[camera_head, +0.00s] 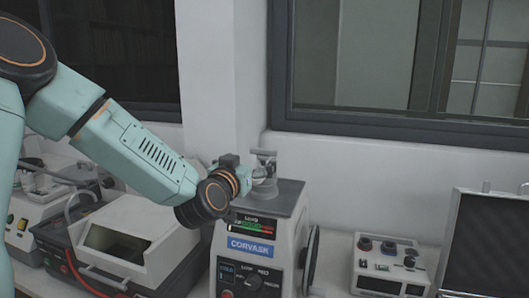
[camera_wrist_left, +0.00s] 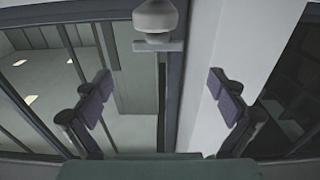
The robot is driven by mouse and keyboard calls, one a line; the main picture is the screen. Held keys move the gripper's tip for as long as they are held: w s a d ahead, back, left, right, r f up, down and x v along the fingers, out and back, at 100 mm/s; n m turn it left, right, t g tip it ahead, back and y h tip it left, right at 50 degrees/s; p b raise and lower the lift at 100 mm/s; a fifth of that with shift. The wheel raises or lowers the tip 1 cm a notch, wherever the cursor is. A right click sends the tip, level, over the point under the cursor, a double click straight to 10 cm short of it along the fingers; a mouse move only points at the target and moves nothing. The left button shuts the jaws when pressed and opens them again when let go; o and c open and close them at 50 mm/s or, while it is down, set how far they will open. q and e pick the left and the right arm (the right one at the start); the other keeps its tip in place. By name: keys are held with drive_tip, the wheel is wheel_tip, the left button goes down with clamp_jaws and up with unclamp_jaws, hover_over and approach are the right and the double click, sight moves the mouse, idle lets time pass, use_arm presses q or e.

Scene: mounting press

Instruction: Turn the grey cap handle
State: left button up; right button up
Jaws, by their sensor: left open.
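The grey cap handle (camera_head: 264,156) is a T-shaped piece standing upright on top of the mounting press (camera_head: 255,245). In the left wrist view the cap handle (camera_wrist_left: 157,45) shows at the top centre as a pale rounded knob with a flat bar. My left gripper (camera_head: 254,172) is beside the handle in the head view and partly overlaps its base. In the left wrist view my left gripper (camera_wrist_left: 160,86) has its two dark-padded fingers spread wide with nothing between them. The handle appears beyond the fingertips, apart from both. My right gripper is not in view.
A beige machine with a dark window (camera_head: 135,235) stands left of the press. A small white control box (camera_head: 390,265) and an open case (camera_head: 487,240) are on the right. A black handwheel (camera_head: 310,260) sits on the press's right side. The wall is close behind.

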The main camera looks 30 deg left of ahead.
sight(263, 152)
use_arm(q)
drive_tip(key=x, duration=0.6)
drive_tip(key=shift+w+d+f+p, duration=0.1)
drive_tip(key=shift+w+f+p, duration=0.05)
drive_tip(key=shift+w+p, duration=0.3)
drive_tip(key=shift+w, duration=0.25)
drive_tip(key=shift+s+r, duration=0.1)
drive_tip(key=shift+r, duration=0.2)
drive_tip(key=shift+w+f, duration=0.15)
drive_tip(key=shift+w, duration=0.1)
drive_tip(key=shift+w+f, duration=0.15)
drive_tip(key=shift+w, duration=0.1)
drive_tip(key=shift+c, duration=1.3)
drive_tip(key=shift+s+r, duration=0.2)
drive_tip(key=shift+s, duration=0.1)
drive_tip(key=c, duration=0.9)
